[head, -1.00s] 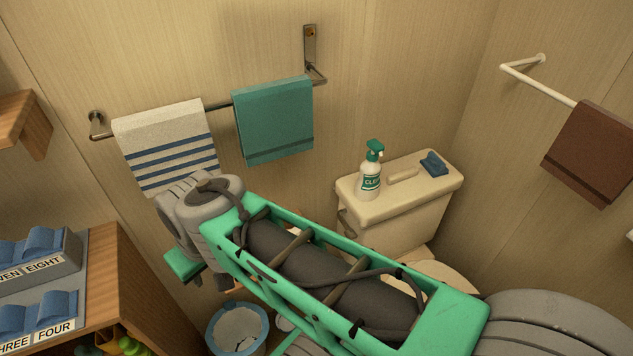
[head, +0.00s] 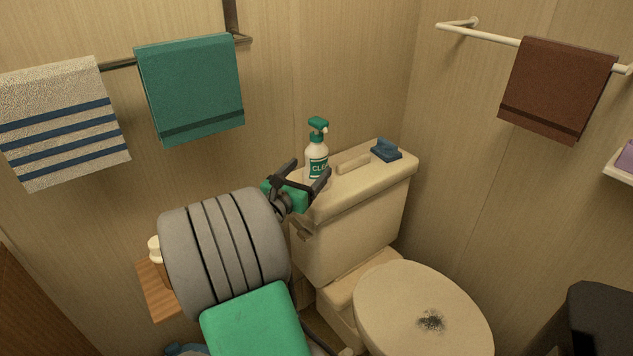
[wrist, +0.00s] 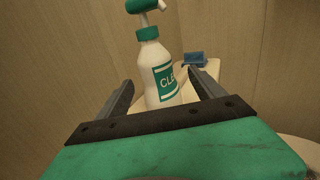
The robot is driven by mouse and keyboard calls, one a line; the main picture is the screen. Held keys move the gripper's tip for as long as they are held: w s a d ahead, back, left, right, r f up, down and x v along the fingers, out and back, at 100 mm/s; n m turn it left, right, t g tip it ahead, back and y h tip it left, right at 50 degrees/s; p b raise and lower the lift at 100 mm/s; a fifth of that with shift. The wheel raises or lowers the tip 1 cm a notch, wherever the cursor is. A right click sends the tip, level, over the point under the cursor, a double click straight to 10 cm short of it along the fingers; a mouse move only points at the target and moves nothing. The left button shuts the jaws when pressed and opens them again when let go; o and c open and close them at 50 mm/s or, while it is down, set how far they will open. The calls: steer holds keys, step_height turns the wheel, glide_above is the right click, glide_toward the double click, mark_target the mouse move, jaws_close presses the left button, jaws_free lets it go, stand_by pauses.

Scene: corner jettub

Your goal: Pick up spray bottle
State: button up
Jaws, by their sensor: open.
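The spray bottle (head: 317,158) is white with a green trigger head and a green label. It stands upright on the toilet tank lid (head: 340,195), near its left end. My gripper (head: 304,174) is open just in front of the bottle in the head view. In the wrist view the bottle (wrist: 158,70) stands ahead between the two open fingers (wrist: 163,98), with its top rising above them. The fingers look empty. I cannot tell whether either finger touches the bottle.
A blue item (head: 386,150) sits on the tank lid's right end. The closed toilet (head: 425,310) is in front. A green towel (head: 190,88) and a striped towel (head: 62,122) hang on the back wall. A brown towel (head: 557,88) hangs on the right wall.

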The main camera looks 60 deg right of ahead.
mark_target(317, 157)
steer(key=d, duration=0.4)
steer(key=d+b, duration=0.1)
steer(key=d, duration=0.1)
steer(key=shift+w+d+r, duration=0.1)
steer(key=shift+w+d, duration=0.1)
steer(key=shift+w, duration=0.05)
steer(key=shift+c, duration=0.5)
jaws_close()
steer(key=shift+r, duration=0.1)
